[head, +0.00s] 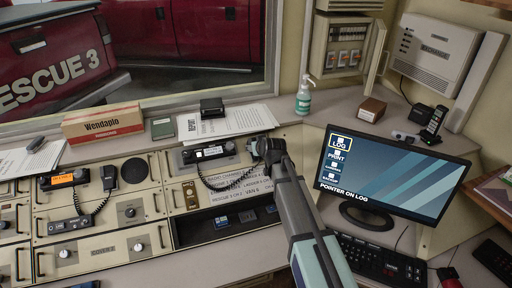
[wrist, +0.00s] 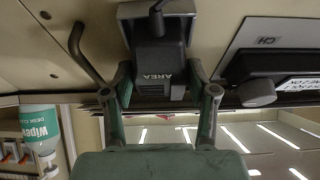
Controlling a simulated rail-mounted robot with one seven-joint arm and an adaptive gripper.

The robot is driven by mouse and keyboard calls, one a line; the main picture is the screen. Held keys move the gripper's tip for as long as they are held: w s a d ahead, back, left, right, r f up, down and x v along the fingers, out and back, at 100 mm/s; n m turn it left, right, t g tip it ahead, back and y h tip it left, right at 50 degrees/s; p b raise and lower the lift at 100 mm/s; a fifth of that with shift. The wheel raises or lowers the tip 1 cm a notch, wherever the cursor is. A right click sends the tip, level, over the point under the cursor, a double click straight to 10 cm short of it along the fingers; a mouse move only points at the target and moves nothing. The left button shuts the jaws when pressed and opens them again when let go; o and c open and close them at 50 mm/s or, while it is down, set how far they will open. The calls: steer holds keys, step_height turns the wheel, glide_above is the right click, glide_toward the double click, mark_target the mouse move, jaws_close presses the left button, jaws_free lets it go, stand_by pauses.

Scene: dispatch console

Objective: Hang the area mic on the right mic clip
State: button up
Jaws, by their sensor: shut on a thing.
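The area mic (wrist: 158,65) is a dark block lettered AREA, seen upside down in the wrist view. My gripper (wrist: 160,100) is shut on it, one finger at each side. A cord leaves the mic at the top of that view. A grey metal plate (wrist: 128,12) shows close behind the mic; I cannot tell whether they touch or whether it is the right mic clip. In the head view my gripper (head: 264,149) is at the console's right end, right of the right radio (head: 207,153), and mostly hides the mic. A coiled cord (head: 232,183) runs from that radio toward it.
Another mic (head: 108,178) hangs beside the left radio (head: 62,180). A pump bottle (head: 304,102), papers (head: 226,122) and a small brown box (head: 371,109) stand on the ledge behind my gripper. A monitor (head: 390,175) stands to the right. A dark bent handle (wrist: 88,55) is left of the mic in the wrist view.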

steer(key=o, duration=1.4)
steer(key=shift+c, duration=0.2)
steer(key=shift+s, duration=0.1)
steer(key=v, duration=1.2)
steer(key=shift+r, duration=0.2)
